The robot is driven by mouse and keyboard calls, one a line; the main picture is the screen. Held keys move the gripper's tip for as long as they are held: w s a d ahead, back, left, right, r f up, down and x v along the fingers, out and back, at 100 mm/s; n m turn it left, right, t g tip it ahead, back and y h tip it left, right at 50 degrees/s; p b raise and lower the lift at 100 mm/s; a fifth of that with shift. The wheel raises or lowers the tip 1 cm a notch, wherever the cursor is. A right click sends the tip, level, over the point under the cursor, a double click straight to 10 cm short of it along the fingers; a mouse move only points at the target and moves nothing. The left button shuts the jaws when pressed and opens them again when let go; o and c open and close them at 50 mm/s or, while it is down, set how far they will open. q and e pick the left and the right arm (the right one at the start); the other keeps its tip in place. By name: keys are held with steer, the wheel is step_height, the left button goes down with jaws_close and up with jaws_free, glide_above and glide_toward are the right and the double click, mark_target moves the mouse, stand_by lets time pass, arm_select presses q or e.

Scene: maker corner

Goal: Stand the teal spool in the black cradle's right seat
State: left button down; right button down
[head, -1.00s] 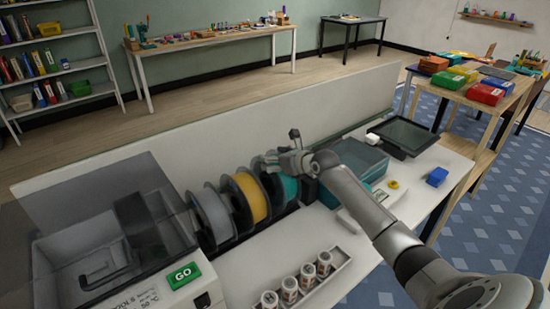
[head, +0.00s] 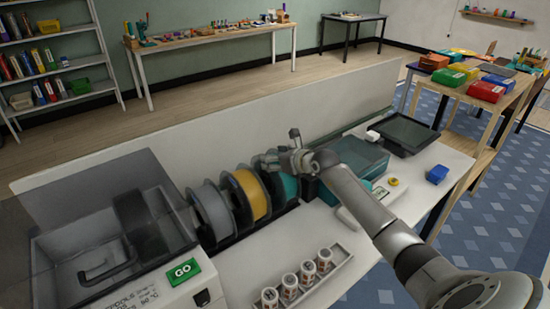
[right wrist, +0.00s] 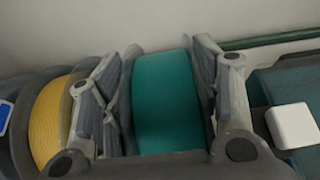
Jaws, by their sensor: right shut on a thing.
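The teal spool (head: 289,187) stands upright at the right end of a row of spools, beside the yellow spool (head: 253,194). My right gripper (head: 275,161) is over it from above, shut on it. In the right wrist view the teal spool (right wrist: 168,100) lies between the two fingers of the gripper (right wrist: 155,85). The black cradle (head: 300,204) shows only as a dark strip under the spools. The teal spool's lower edge is hidden, so I cannot tell whether it rests fully in the right seat. My left gripper is not in view.
A grey spool (head: 212,211) stands left of the yellow one, close to the machine with the green GO label (head: 183,271). A rack of small jars (head: 313,279) lies in front. A teal lidded box (head: 355,160) is close on the right. A low wall runs behind.

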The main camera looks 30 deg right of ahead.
steer(key=shift+r, duration=0.3)
steer(key=shift+c, duration=1.9)
jaws_free()
steer(key=shift+s+f, duration=0.1)
steer(key=shift+f, duration=0.35)
steer(key=a+v, duration=0.1)
steer(key=v, duration=1.1)
steer(key=shift+d+r, duration=0.3)
steer(key=shift+d, duration=0.1)
